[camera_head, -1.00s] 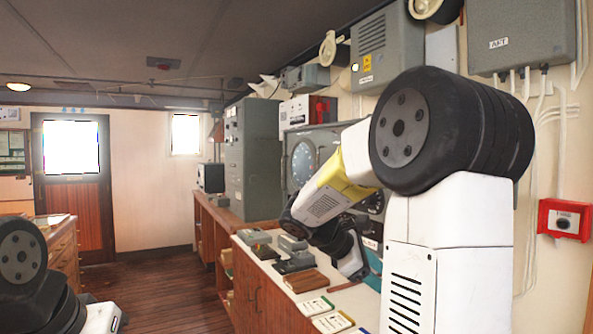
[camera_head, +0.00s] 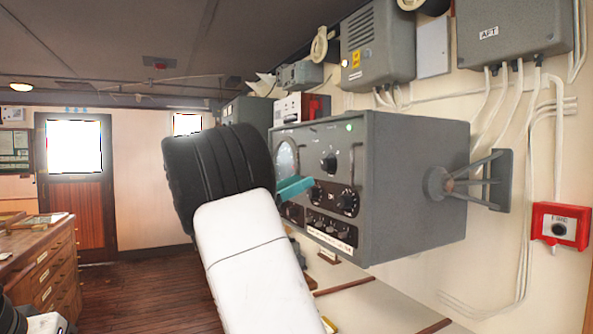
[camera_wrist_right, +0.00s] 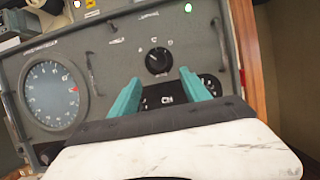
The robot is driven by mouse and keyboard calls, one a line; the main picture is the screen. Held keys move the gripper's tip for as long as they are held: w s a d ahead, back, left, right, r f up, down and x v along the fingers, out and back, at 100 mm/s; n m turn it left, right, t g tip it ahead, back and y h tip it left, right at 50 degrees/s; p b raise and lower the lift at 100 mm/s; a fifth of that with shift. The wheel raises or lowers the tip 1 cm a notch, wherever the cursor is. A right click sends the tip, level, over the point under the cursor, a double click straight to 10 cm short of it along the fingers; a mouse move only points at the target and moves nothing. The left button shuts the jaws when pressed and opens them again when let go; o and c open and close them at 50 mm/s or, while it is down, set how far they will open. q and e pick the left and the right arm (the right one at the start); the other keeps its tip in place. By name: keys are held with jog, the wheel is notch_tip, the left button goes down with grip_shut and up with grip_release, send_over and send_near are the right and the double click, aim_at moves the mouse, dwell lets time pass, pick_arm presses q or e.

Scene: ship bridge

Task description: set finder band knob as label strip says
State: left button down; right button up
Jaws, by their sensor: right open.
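The finder is a grey box (camera_head: 415,190) on the wall, with a round dial (camera_wrist_right: 56,95) at the left of its face. A black knob (camera_wrist_right: 158,60) with letters around it, seemingly the band knob, sits at upper middle; it also shows in the head view (camera_head: 329,162). A pale label strip (camera_head: 330,240) runs along the lower edge; its text is too small to read. My right gripper (camera_wrist_right: 160,84) is open, its teal fingers below and either side of the knob in the wrist view, apparently not touching it. My left gripper is out of view.
More black knobs (camera_head: 347,200) sit below, partly hidden by my right arm. A green lamp (camera_wrist_right: 188,8) glows at the top. A wall bracket (camera_head: 470,187) holds the box on the right. A counter (camera_head: 375,305) lies beneath; wooden drawers (camera_head: 50,270) stand left.

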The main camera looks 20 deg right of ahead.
aim_at(324, 167)
jog(key=x, duration=0.7)
jog(key=shift+w+d+r, duration=0.1)
jog(key=shift+d+r, duration=0.1)
jog(key=shift+r, duration=0.25)
grip_shut()
